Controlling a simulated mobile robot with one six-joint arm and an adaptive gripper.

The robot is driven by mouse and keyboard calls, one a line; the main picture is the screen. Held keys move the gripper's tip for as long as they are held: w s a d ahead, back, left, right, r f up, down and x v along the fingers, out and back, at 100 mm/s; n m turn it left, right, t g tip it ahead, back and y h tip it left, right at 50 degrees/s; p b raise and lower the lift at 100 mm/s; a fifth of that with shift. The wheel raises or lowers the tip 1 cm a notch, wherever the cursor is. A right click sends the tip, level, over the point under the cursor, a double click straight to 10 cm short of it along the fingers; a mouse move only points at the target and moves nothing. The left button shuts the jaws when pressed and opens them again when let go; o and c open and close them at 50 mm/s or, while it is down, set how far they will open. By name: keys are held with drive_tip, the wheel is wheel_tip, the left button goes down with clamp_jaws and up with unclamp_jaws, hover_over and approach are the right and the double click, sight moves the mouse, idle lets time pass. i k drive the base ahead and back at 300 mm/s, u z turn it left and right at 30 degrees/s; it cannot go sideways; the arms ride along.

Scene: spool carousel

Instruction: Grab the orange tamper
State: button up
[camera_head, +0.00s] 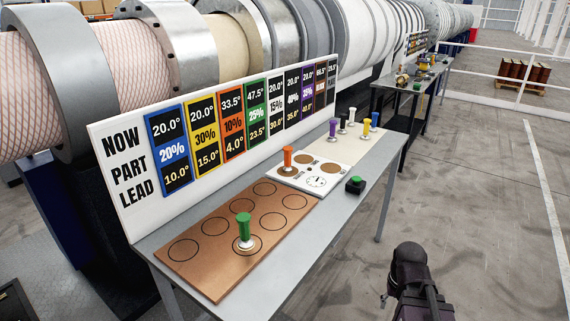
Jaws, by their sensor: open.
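The orange tamper (288,160) stands upright on a brown round spot of the white dial board (314,193), about mid-table. It has an orange handle and its base rests on the board. My gripper (410,258) is a dark shape at the bottom right, over the floor beyond the table's right edge. It is open and empty, well apart from the tamper, which is up and to the left of it in the picture. Its fingertips are not clearly seen.
A green tamper (243,231) stands on the brown board (190,268) with circles. A black box with a green button (355,185) sits at the table edge. Purple (333,129), black, white and yellow tampers stand farther back. A sign panel (120,165) lines the table's back.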

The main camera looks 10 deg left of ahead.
sight(287, 150)
drive_tip(key=z, duration=0.05)
drive_tip(key=i, duration=0.9)
